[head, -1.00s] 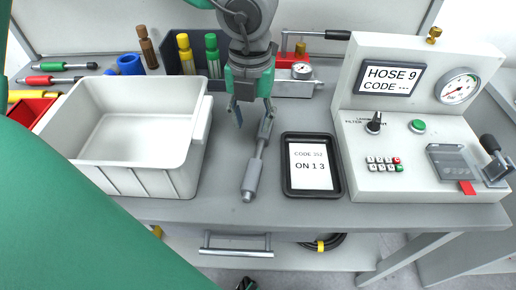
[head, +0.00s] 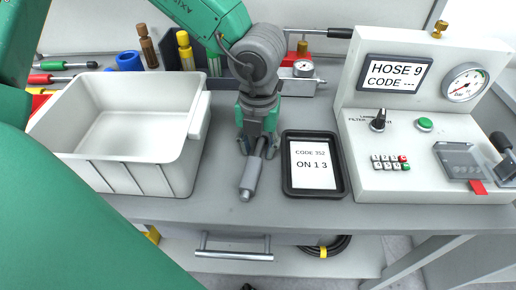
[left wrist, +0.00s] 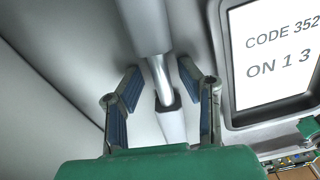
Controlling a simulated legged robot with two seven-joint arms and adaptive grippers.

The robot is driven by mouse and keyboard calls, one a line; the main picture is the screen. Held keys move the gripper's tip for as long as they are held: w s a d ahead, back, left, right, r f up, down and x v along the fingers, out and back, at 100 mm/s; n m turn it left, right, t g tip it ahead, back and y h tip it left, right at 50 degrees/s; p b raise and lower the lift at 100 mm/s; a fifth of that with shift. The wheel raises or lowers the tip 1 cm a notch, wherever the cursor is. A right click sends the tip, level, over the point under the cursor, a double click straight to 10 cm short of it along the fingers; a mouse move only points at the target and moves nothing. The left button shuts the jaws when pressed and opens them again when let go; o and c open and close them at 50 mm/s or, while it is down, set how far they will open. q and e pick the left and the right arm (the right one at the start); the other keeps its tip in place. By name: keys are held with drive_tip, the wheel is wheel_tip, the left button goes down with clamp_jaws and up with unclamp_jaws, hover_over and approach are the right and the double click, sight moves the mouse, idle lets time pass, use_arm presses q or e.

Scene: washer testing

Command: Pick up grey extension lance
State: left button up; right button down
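The grey extension lance (head: 250,178) lies on the grey table between the white bin and the black-framed tablet. Its thick end points toward the table's front edge, and its far end is hidden under my left gripper (head: 257,152). In the left wrist view, my left gripper (left wrist: 158,78) is open, with one blue-padded finger on each side of the lance's thin shaft. Gaps show between the pads and the lance (left wrist: 151,25). My right gripper is not in view.
The white bin (head: 180,172) stands left of the lance. The tablet (head: 340,178) lies close on the right, with the test console (head: 438,122) beyond it. Bottle-like tools (head: 148,47) and a gauge block (head: 302,69) stand behind. The table front is clear.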

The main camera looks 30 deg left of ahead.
use_arm(q)
drive_tip(key=shift+d, duration=0.15)
clamp_jaws()
drive_tip(key=shift+d, duration=0.1)
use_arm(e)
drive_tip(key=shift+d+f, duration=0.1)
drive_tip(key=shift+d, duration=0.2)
use_arm(q)
drive_tip(key=shift+r, duration=0.1)
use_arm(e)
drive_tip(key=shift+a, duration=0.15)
